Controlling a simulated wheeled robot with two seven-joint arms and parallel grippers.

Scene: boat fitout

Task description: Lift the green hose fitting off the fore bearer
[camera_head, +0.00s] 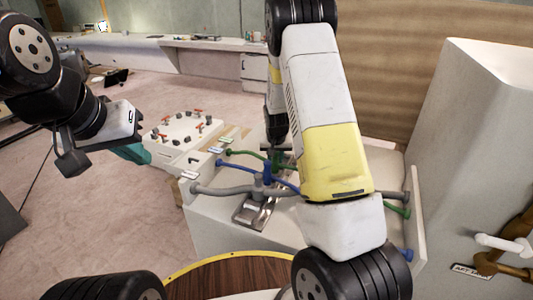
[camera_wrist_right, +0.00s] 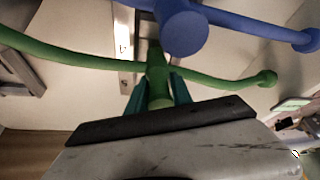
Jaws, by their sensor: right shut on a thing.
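The green hose fitting (camera_wrist_right: 157,75) stands on the green hose (camera_wrist_right: 90,60) in the right wrist view. My right gripper (camera_wrist_right: 159,92) has its teal fingers on either side of the fitting's stem and is shut on it. In the head view the fitting (camera_head: 277,157) is partly hidden by my right arm. The bearer under the fitting is mostly hidden; I cannot tell whether the fitting touches it. My left gripper (camera_head: 135,152) is at the left, away from the fittings; its teal fingers are partly hidden and their opening is unclear.
A blue fitting (camera_wrist_right: 185,28) stands close beside the green one. A grey hose (camera_head: 220,192) with its fitting runs nearer, above a metal bearer (camera_head: 250,215). A white board with red-handled valves (camera_head: 185,130) is left. A tall white block (camera_head: 455,130) stands right.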

